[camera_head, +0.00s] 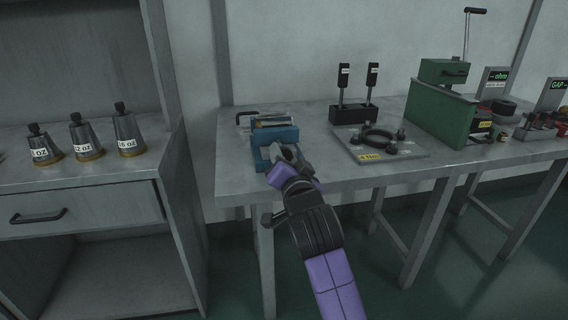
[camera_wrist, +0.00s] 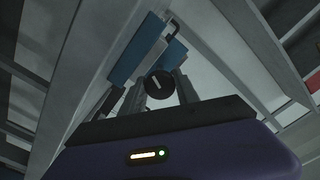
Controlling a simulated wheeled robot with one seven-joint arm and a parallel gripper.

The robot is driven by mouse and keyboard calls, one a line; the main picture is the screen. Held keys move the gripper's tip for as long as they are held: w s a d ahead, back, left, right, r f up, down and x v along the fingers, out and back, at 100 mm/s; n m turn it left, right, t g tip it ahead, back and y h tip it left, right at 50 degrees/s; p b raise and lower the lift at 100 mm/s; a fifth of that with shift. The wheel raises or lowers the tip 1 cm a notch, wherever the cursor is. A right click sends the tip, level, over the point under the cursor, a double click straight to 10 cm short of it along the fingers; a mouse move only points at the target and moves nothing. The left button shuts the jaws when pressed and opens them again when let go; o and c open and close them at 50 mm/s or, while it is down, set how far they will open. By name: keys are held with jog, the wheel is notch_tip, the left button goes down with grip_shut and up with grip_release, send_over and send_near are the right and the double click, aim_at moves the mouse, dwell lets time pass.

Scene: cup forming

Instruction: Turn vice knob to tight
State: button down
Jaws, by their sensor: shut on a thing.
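The blue vice (camera_head: 276,136) sits near the left front of the grey metal table. In the wrist view the vice's blue body (camera_wrist: 137,50) shows beyond my fingers. The round black vice knob (camera_wrist: 158,84) faces the wrist camera, with a light line on its face. My gripper (camera_head: 284,157) is at the front of the vice, at the end of my purple arm. In the wrist view my gripper's fingers (camera_wrist: 160,92) stand on either side of the knob and are shut on it. My gripper hides the knob in the head view.
A black block with two upright levers (camera_head: 352,110), a plate with a black ring (camera_head: 377,142) and a green machine (camera_head: 440,105) stand to the right. Labelled metal cones (camera_head: 83,137) stand on the left cabinet. The table's front edge runs below my gripper.

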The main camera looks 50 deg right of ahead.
jog(key=shift+f+m+b, duration=0.15)
jog(key=shift+m+b, duration=0.65)
jog(key=shift+m, duration=0.8)
jog(key=c, duration=0.9)
grip_release()
jog(key=shift+s+a, duration=0.1)
jog(key=v, duration=0.7)
jog(key=shift+s+a+p, duration=0.15)
jog(key=shift+s+p, duration=0.1)
jog(key=shift+p, duration=0.05)
